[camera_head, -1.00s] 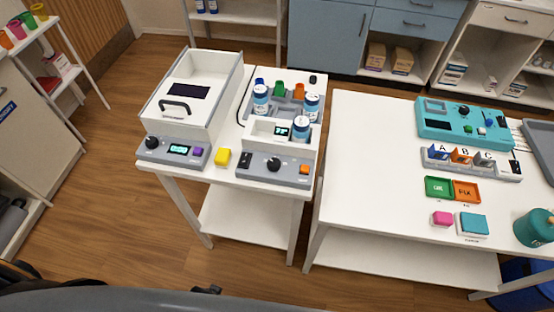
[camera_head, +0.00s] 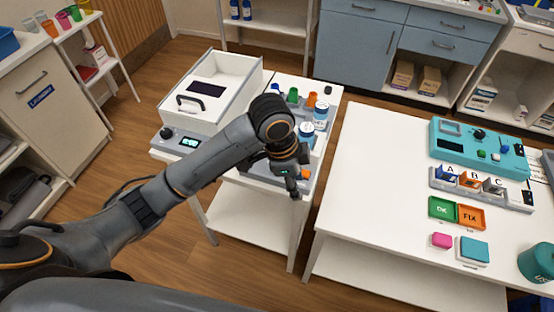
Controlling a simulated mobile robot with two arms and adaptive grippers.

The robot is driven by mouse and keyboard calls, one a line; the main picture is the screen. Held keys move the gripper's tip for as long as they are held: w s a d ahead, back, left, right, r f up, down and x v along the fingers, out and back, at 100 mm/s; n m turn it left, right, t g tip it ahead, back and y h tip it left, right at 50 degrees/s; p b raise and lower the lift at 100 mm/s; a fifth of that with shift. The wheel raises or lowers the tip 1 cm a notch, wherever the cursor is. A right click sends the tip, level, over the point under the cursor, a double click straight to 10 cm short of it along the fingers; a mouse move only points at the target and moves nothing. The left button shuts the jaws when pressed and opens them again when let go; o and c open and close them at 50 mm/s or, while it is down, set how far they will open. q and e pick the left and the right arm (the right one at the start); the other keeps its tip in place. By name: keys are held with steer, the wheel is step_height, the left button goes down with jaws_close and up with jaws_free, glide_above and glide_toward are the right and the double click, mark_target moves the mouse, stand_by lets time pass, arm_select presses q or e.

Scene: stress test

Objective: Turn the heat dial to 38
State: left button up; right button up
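Two grey-fronted devices stand on the left white table. The left one is a white box (camera_head: 232,82) with a handle, a black dial (camera_head: 166,133) and a lit green display (camera_head: 188,142); I cannot read the number. The right device (camera_head: 262,181) holds blue-capped bottles (camera_head: 320,114); its front panel, including its dial, is mostly hidden behind my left arm. I cannot read which dial is labelled heat. My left gripper (camera_head: 293,189) points down over the front of the right device. Its fingers are small and dark, so their opening and any contact are unclear. My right gripper is out of view.
The right white table (camera_head: 360,190) carries a teal device (camera_head: 478,145), an A-B-C rack (camera_head: 482,188), green and orange trays (camera_head: 442,208), a pink block (camera_head: 441,240) and a teal pad (camera_head: 473,250). Its left part is clear. A gap separates the two tables.

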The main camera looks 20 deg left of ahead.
arm_select(q)
steer(key=w+a+r+m+g+y, duration=0.1)
steer(key=w+a+r+m, duration=0.15)
steer(key=r, duration=0.25)
steer(key=w+a+r+m+y, duration=0.1)
steer(key=w+a+r+y, duration=0.1)
steer(key=w+a+r, duration=0.3)
steer(key=shift+n, duration=0.25)
steer(key=f, duration=0.4)
steer(key=f+p, duration=0.1)
steer(key=f, duration=0.3)
steer(key=f+p, duration=0.1)
steer(key=f, duration=0.4)
steer(key=shift+s+d, duration=0.3)
steer(key=shift+s, duration=0.1)
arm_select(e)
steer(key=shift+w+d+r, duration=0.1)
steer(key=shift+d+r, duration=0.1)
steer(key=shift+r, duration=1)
arm_select(q)
jaws_close()
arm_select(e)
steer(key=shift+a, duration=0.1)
